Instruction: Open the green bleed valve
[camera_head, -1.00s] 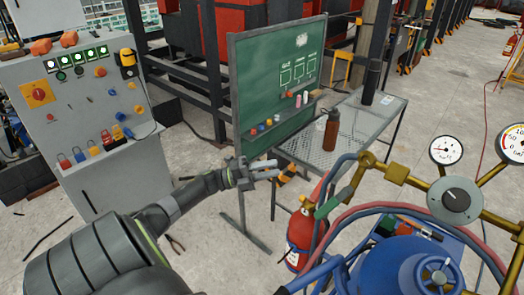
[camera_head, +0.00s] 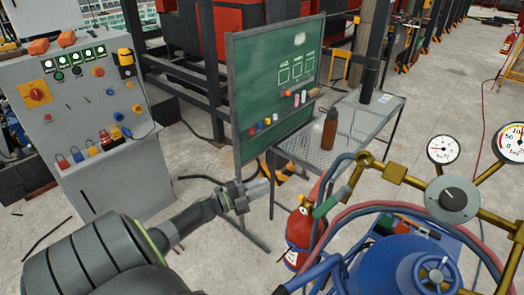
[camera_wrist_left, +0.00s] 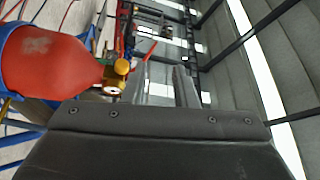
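The green bleed valve handle (camera_head: 331,205) is a lever on the left end of the brass pipework (camera_head: 362,165), at the right of the head view. It slants down to the left, above the blue tank (camera_head: 400,268). My left gripper (camera_head: 262,188) is in free air to the left of the handle, clearly apart from it. In the left wrist view its two fingers (camera_wrist_left: 163,88) stand apart with nothing between them. I cannot make out the green handle in the left wrist view. My right gripper is not in view.
A red fire extinguisher (camera_head: 301,235) stands between my left gripper and the blue tank. Red and blue hoses (camera_head: 345,215) curve below the handle. A mesh table (camera_head: 345,140) with a brown bottle (camera_head: 330,130), a green board (camera_head: 275,85) and a control panel (camera_head: 85,105) stand behind.

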